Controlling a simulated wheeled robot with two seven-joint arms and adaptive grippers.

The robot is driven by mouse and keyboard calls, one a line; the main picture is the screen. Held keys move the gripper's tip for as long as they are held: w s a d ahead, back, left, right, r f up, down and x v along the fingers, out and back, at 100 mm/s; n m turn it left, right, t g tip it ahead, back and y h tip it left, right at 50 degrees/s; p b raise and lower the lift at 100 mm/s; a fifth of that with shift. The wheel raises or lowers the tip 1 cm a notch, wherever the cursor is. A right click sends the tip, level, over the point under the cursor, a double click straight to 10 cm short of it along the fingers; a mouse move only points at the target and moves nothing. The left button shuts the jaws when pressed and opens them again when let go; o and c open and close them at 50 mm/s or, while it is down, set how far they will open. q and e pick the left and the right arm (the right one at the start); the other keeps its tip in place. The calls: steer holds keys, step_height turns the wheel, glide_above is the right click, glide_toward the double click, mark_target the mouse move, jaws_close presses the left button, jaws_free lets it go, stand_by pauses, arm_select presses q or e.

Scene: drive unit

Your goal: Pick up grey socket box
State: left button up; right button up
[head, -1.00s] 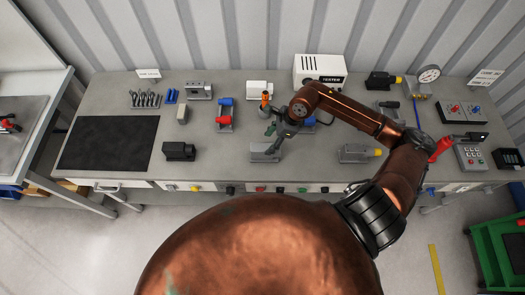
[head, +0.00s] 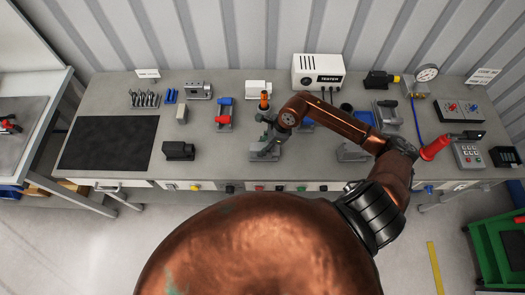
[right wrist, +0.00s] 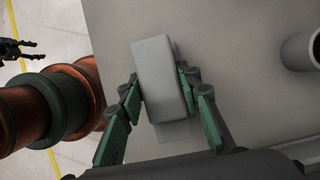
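The grey socket box is a light grey block (right wrist: 160,75) in the right wrist view, with a lower grey part showing below it. In the head view a grey piece (head: 264,155) shows on the bench under my right gripper (head: 263,139), partly covered by it. In the right wrist view the green fingers of my right gripper (right wrist: 159,80) flank the block on both sides with little or no gap. Whether they press on it cannot be made out. My left gripper (right wrist: 22,50) shows small over the floor, its dark fingers apart and empty; it is not in the head view.
An orange-handled tool (head: 264,100) stands just behind my right gripper. A red and blue part (head: 225,114) is to its left, and a dark block (head: 179,151) farther left. A tester box (head: 319,71) stands at the back. The black mat (head: 108,143) is clear.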

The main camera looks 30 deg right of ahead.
steer(key=c, duration=0.6)
steer(key=shift+c, duration=0.4)
steer(key=shift+r, duration=0.15)
